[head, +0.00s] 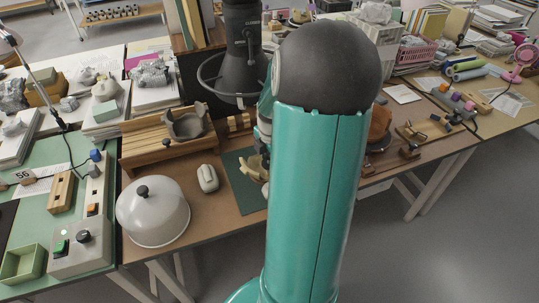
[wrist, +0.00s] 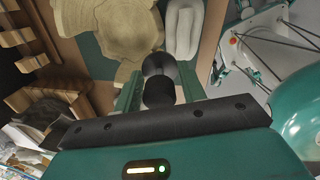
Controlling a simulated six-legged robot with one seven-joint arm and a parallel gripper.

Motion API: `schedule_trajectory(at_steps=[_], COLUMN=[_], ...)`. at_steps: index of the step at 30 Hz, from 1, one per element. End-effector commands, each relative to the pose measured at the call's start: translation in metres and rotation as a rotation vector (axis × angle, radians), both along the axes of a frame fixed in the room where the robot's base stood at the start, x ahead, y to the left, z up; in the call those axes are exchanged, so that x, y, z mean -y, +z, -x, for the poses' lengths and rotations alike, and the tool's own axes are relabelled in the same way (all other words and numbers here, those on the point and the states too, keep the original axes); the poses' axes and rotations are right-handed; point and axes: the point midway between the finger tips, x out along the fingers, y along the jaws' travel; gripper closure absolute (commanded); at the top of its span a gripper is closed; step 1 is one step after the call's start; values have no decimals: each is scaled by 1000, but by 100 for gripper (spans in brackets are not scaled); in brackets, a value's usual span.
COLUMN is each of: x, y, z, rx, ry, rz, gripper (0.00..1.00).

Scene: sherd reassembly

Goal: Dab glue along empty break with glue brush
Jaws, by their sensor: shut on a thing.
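In the wrist view my gripper (wrist: 160,86) is shut on a dark, rounded thing, likely the handle of the glue brush (wrist: 159,66). Its bristles cannot be made out. Beyond it lies a large tan sherd (wrist: 118,28) with a ragged edge, on a green mat (wrist: 88,45). I cannot tell whether the brush touches the sherd, and no glue shows. In the head view tan sherds (head: 256,168) lie on the mat (head: 234,170), partly hidden by my arm. My gripper is hidden there.
A white oblong thing (head: 207,178) lies left of the mat; it also shows in the wrist view (wrist: 183,28). A pale dome with a black knob (head: 153,212) stands at the front left. A wooden rack (head: 150,143) holds a grey broken vessel (head: 187,124) behind. Clutter fills the right side.

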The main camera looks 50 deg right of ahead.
Motion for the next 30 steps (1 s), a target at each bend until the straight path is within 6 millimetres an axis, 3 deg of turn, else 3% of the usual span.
schedule_trajectory(at_steps=[26,30], x=[5,8], y=[-39,-36], z=[-8,-3], rx=[0,1], ry=[0,-1], rz=[0,1], gripper=[72,72])
